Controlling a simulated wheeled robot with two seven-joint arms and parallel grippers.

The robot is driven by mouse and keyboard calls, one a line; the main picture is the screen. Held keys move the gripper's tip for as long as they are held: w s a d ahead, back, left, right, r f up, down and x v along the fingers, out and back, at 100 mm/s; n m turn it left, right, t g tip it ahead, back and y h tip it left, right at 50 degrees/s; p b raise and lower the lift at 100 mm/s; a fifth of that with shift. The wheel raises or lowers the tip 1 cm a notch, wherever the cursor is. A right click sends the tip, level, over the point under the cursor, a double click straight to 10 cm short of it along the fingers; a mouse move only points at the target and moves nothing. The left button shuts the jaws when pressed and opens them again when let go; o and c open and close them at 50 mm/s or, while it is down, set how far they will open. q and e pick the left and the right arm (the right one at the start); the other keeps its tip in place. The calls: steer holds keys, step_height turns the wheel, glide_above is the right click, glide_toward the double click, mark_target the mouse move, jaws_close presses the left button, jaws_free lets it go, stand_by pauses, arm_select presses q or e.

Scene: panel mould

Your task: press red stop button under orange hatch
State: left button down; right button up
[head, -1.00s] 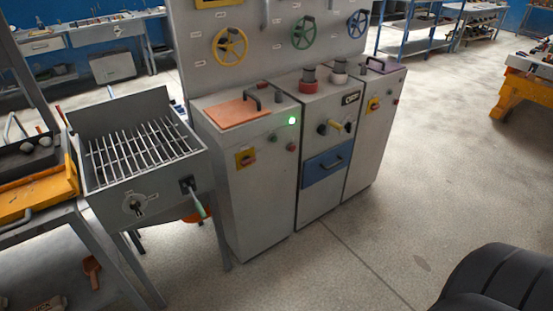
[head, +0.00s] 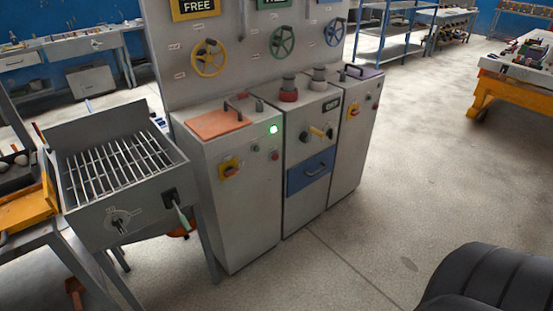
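The orange hatch (head: 217,123) lies flat and shut on top of the left grey cabinet (head: 237,205). A black bar handle (head: 235,109) stands at its right side. No red stop button shows under the hatch; whatever is beneath it is hidden. Neither my left nor my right gripper is in view.
A grill-topped grey bench (head: 125,165) with a green-handled lever (head: 182,215) stands close left of the cabinet. Two more cabinets adjoin on the right, one with a blue drawer (head: 311,170). A panel with handwheels (head: 208,58) rises behind. Floor (head: 350,240) in front is clear.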

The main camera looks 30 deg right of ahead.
jaws_close()
stand_by(1.2)
